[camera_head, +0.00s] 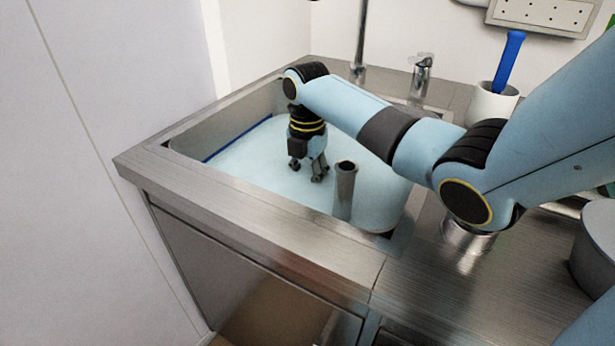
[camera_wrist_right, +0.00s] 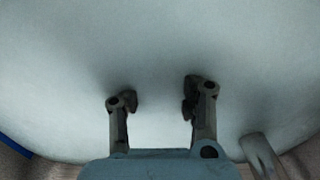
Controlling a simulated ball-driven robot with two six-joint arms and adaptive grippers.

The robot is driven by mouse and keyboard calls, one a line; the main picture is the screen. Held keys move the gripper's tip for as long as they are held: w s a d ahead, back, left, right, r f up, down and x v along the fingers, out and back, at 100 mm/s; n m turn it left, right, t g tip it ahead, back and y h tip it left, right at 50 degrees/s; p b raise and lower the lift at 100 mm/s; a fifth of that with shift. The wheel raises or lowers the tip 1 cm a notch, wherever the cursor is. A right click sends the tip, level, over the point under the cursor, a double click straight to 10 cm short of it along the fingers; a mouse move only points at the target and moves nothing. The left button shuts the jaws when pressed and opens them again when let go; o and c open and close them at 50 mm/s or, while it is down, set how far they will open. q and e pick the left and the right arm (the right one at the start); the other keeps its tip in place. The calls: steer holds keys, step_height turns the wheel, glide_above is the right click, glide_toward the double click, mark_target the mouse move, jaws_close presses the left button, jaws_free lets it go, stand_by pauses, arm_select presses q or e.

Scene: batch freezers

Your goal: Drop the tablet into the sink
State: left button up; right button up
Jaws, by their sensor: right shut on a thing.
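The steel sink (camera_head: 235,202) is at the left end of the counter and holds pale, cloudy water (camera_head: 250,160). My right gripper (camera_head: 307,172) points down inside the sink, over the water, just left of an upright steel pipe (camera_head: 345,188). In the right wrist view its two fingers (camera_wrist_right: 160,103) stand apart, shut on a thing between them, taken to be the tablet. The tablet cannot be made out against the pale water. My left gripper is not in view.
A tap (camera_head: 421,78) stands behind the sink. A white cup (camera_head: 493,102) with a blue-handled tool (camera_head: 509,62) is at the back right. A grey container (camera_head: 597,245) stands at the right edge. A white wall panel (camera_head: 90,150) is on the left.

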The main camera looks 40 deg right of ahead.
mark_target(307, 183)
steer(key=o, duration=0.9)
steer(key=shift+o, duration=0.2)
step_height(307, 183, up, 13)
steer(key=p, duration=0.1)
steer(key=shift+p, duration=0.35)
steer(key=shift+r, duration=0.1)
